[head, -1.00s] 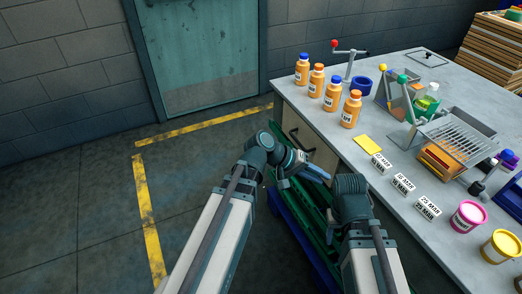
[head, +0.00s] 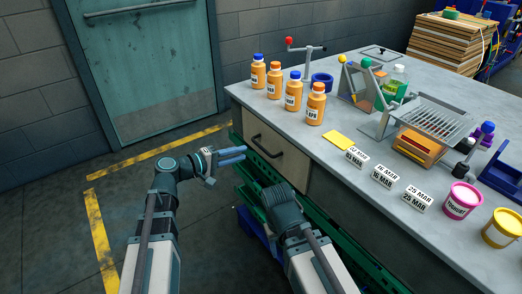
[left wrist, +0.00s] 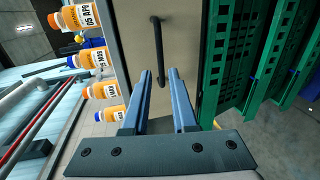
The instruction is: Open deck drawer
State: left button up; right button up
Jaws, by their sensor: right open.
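The deck drawer (head: 290,166) is a beige front under the left end of the workbench and looks closed. Its dark bar handle (head: 262,147) is on that front and also shows upright in the left wrist view (left wrist: 158,50). My left gripper (head: 243,154) is open and empty, just left of the drawer front. In the left wrist view its two blue-grey fingers (left wrist: 160,72) point at the handle, which lies between and beyond their tips. They look apart from it. My right arm stands in front of the bench; its fingers are hidden.
Several orange bottles (head: 315,104) stand on the worktop (head: 350,120) above the drawer. A green rack (head: 345,255) runs along the bench front, below and beside the drawer. Label blocks (head: 385,177), tubs and a metal rack (head: 438,119) stand further right. Floor at left is clear.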

aim_at(261, 148)
pick_arm(q)
jog(key=b+x, duration=0.1)
jog(key=x, duration=0.8)
jog(key=shift+w+d+f+b, duration=0.1)
jog(key=shift+w+d+b, duration=0.05)
jog(key=shift+d+b, duration=0.15)
grip_shut()
dwell(1.0)
